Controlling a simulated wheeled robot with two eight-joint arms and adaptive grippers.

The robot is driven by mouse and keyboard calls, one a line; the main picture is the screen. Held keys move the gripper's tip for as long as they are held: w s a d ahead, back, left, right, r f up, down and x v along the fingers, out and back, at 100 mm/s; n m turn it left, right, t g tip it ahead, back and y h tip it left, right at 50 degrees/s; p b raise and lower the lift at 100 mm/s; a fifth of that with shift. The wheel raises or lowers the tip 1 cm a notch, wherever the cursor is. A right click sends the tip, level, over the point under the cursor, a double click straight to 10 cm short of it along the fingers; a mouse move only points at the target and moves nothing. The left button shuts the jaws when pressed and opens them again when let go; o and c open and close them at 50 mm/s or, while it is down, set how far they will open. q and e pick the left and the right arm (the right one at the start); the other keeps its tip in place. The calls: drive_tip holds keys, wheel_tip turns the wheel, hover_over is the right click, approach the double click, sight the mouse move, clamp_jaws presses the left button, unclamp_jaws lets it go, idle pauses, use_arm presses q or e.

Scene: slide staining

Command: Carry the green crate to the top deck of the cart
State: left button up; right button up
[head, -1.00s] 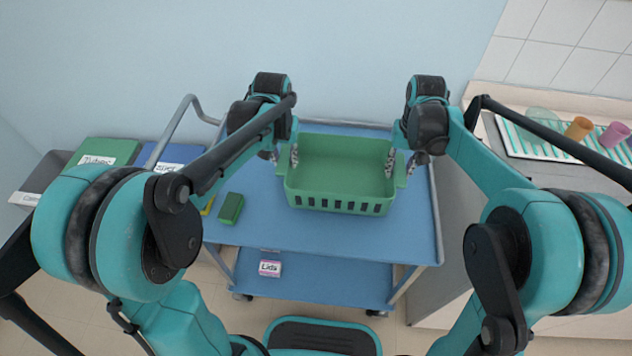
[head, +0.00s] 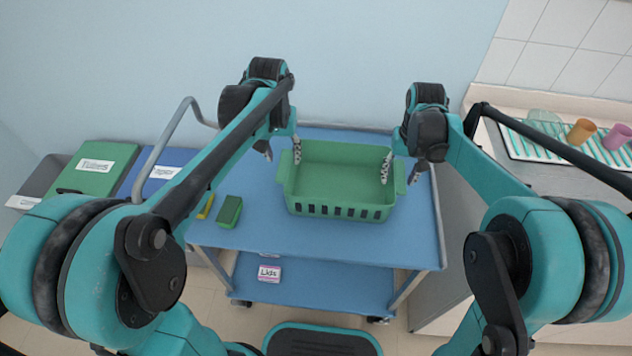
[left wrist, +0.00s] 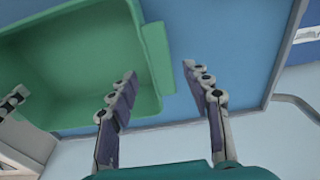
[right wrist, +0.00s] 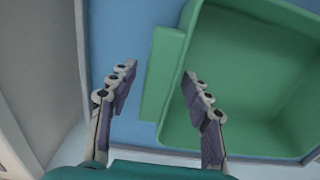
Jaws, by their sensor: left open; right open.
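The green crate (head: 342,211) stands upright and empty on the blue top deck (head: 300,245) of the cart, toward its back. My left gripper (head: 283,158) is open at the crate's left end. In the left wrist view the left gripper's fingers (left wrist: 168,82) are apart, on either side of the crate's end handle (left wrist: 160,55), not closed on it. My right gripper (head: 401,175) is open at the crate's right end. In the right wrist view the right gripper's fingers (right wrist: 160,80) are spread either side of the other handle (right wrist: 160,85).
A small green block (head: 229,211) and a yellow item (head: 206,207) lie on the deck left of the crate. A box labelled Lids (head: 269,273) is on the lower deck. Labelled bins (head: 97,163) stand left; a counter with a striped tray (head: 520,142) and cups stands right.

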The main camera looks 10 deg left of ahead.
use_arm(q)
wheel_tip(320, 180, up, 7)
drive_tip(key=shift+s+f, duration=0.2)
drive_tip(key=shift+s, duration=0.2)
use_arm(e)
wheel_tip(320, 180, up, 12)
idle(0.5)
use_arm(q)
drive_tip(key=s+a+f+t, duration=0.1)
drive_tip(key=s+f, duration=0.3)
drive_tip(key=s, duration=0.4)
drive_tip(key=s+a+f+t, duration=0.1)
drive_tip(key=s+f+t, duration=0.3)
drive_tip(key=s, duration=0.5)
drive_tip(key=shift+a+t, duration=0.3)
drive_tip(key=shift+a, duration=0.05)
use_arm(e)
drive_tip(key=s+d+f+t, duration=0.1)
drive_tip(key=s+f+t, duration=0.2)
drive_tip(key=s, duration=0.6)
drive_tip(key=s+d+f+t, duration=0.1)
drive_tip(key=s+f+t, duration=0.3)
drive_tip(key=s, duration=0.5)
drive_tip(key=shift+s+d+f, duration=0.25)
drive_tip(key=shift+d+f, duration=0.1)
drive_tip(key=shift+f, duration=0.15)
